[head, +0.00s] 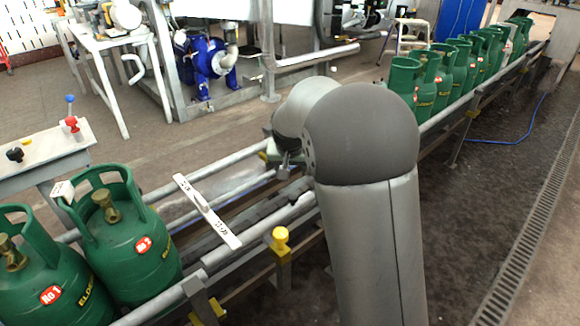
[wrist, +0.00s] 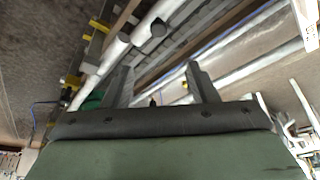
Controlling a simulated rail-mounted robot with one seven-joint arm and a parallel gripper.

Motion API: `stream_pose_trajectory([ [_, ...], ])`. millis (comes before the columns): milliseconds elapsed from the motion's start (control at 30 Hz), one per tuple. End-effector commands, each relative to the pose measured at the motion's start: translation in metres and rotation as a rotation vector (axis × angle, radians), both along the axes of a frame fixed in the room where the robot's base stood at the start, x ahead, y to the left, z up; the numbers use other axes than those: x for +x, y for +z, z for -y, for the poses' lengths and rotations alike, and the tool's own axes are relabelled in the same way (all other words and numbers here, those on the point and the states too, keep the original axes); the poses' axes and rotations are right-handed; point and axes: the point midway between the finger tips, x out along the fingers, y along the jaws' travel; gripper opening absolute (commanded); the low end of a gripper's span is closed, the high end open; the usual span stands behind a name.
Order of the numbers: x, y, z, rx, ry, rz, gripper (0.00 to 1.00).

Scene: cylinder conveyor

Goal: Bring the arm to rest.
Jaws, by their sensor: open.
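In the wrist view my gripper (wrist: 157,68) has its two grey fingers spread apart, with nothing between them. Conveyor rails and the floor show beyond the fingers. In the head view my grey arm crosses the middle of the picture over the conveyor (head: 168,190) and largely hides the gripper. A small patch of green shows beside the left finger in the wrist view; I cannot tell what it is.
Two green cylinders, No 1 (head: 45,285) and No 2 (head: 125,245), stand on the conveyor at left. A white labelled bar (head: 207,212) lies across the rails. A row of green cylinders (head: 445,75) stands at far right. A white table (head: 50,155) is at left.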

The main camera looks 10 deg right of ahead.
Motion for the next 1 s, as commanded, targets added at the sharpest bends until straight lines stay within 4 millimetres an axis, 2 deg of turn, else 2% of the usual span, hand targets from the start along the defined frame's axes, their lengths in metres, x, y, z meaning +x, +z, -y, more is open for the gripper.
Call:
stream_pose_trajectory([
  [167,-0.003,0.004,0.001,0.002,0.0,-0.003,0.53],
  [267,-0.022,0.026,0.005,0.011,0.009,-0.023,0.53],
  [367,-0.065,0.065,0.012,0.026,0.03,-0.07,0.53],
  [467,-0.127,0.11,0.019,0.044,0.072,-0.135,0.53],
  [500,-0.154,0.125,0.02,0.049,0.09,-0.162,0.53],
  [600,-0.22,0.156,0.023,0.056,0.143,-0.228,0.53],
  [700,-0.277,0.177,0.025,0.055,0.191,-0.284,0.53],
  [833,-0.329,0.187,0.026,0.05,0.233,-0.336,0.53],
  [900,-0.346,0.188,0.027,0.048,0.248,-0.354,0.53],
  [1000,-0.356,0.186,0.027,0.047,0.257,-0.366,0.53],
])
